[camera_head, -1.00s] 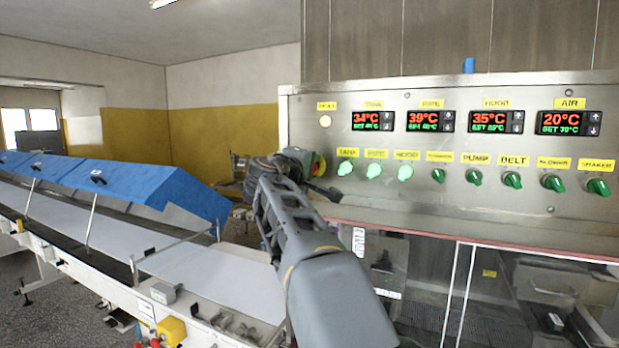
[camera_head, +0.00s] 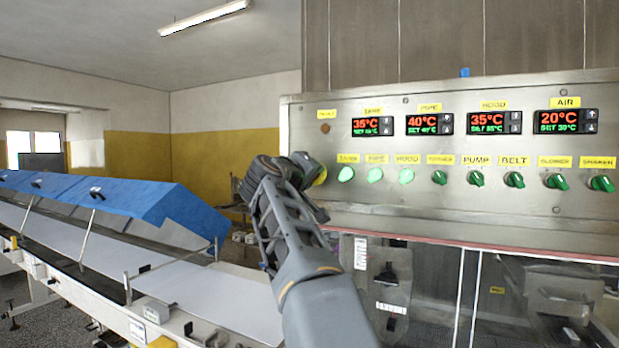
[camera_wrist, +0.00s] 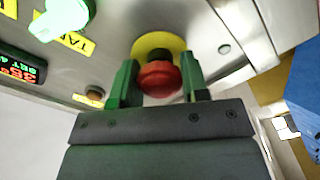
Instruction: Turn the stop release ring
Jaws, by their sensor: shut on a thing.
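The red stop knob (camera_wrist: 158,82) is in the middle of the wrist view, in front of a round yellow disc (camera_wrist: 152,42) on the metal panel. A dark collar shows between knob and disc; I cannot make out a separate release ring. My gripper (camera_wrist: 157,68) has its two green fingers on either side of the knob and is shut on it. In the head view my gripper (camera_head: 310,172) is at the panel's left end and hides the knob; only a bit of the yellow disc (camera_head: 321,177) shows.
The control panel (camera_head: 420,210) carries temperature displays (camera_head: 430,124), a row of green switches (camera_head: 476,178) and an unlit amber lamp (camera_head: 325,128). A conveyor (camera_head: 190,290) with blue covers (camera_head: 130,205) runs along the left. Glass doors (camera_head: 430,280) lie below the panel.

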